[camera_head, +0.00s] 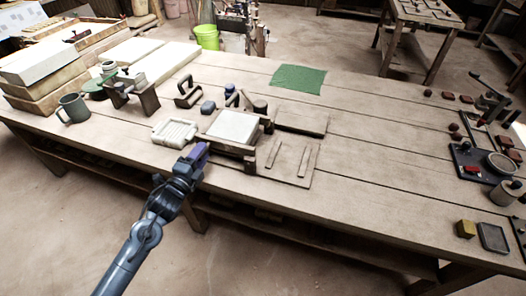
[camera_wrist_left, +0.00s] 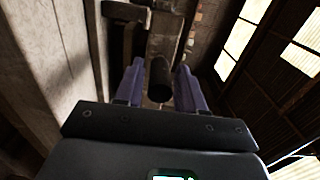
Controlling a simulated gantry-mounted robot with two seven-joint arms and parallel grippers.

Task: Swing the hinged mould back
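The tile press sits near the middle of the table in the head view. My left gripper (camera_head: 203,149) is at the front left corner of the mould. In the left wrist view its two purple fingers (camera_wrist_left: 159,88) are apart. A dark round handle (camera_wrist_left: 159,76) shows between them, with a gap on each side. I cannot tell how far it lies between the fingertips. My right gripper is not in view.
A white ribbed tray (camera_head: 175,132) lies just left of the press. A grey mug (camera_head: 73,108), pale slabs and wooden tools stand farther left. A green cloth (camera_head: 298,79) lies behind. The table right of the baseboard is clear up to small tools at the right edge.

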